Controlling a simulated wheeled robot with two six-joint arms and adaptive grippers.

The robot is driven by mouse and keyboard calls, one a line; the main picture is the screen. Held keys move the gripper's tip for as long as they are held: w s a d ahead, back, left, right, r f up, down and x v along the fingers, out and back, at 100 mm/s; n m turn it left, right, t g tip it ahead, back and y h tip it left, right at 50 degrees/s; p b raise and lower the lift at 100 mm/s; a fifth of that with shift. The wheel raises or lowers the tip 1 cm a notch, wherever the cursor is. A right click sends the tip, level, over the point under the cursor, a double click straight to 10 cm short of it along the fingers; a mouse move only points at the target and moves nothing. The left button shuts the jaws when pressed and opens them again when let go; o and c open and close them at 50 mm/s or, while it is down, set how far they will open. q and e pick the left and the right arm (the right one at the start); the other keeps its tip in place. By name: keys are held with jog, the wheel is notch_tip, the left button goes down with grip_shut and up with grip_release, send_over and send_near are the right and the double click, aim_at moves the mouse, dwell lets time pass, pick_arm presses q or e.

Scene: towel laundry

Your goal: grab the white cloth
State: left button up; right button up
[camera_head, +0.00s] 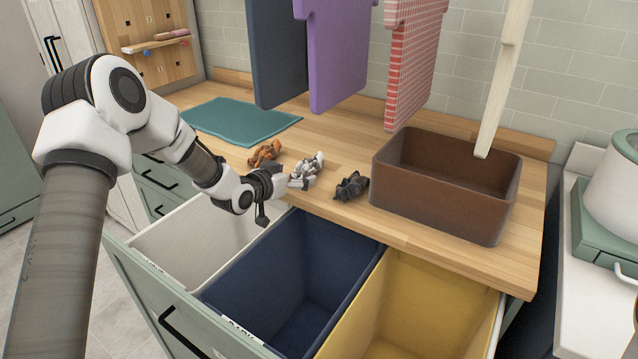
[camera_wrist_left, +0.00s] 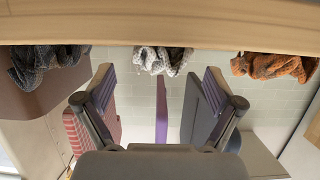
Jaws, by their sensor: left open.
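The white cloth (camera_head: 307,169) lies crumpled on the wooden counter, between an orange-brown cloth (camera_head: 265,152) and a dark grey cloth (camera_head: 351,186). My left gripper (camera_head: 273,196) is open and empty at the counter's front edge, just in front and left of the white cloth. In the left wrist view, which looks upside down, the white cloth (camera_wrist_left: 162,60) shows midway between the spread fingers (camera_wrist_left: 158,88), beyond their tips. I cannot tell whether a finger touches it. My right gripper is not in view.
Below the counter edge stand open white (camera_head: 165,250), navy (camera_head: 255,275) and yellow (camera_head: 375,318) bins. A brown box (camera_head: 440,212) stands right on the counter, a teal mat (camera_head: 238,120) left. Grey, purple and red-checked towels hang above.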

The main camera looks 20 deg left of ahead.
aim_at(307, 168)
pick_arm(q)
jog(key=shift+w+d+r, duration=0.15)
jog(key=shift+w, duration=0.4)
jog(key=shift+w+r+p, duration=0.1)
jog(key=shift+r+p, duration=0.05)
jog(key=shift+p, duration=0.15)
jog(key=shift+w, duration=0.3)
jog(key=x, duration=0.2)
jog(key=p+x, duration=0.1)
jog(key=x, duration=0.2)
jog(key=shift+s+f, duration=0.15)
jog(key=shift+f, duration=0.15)
jog(key=shift+s+r, duration=0.15)
jog(key=shift+s+a+r, duration=0.1)
jog(key=shift+s+a, duration=0.05)
jog(key=shift+a, duration=0.1)
jog(key=c, duration=1.2)
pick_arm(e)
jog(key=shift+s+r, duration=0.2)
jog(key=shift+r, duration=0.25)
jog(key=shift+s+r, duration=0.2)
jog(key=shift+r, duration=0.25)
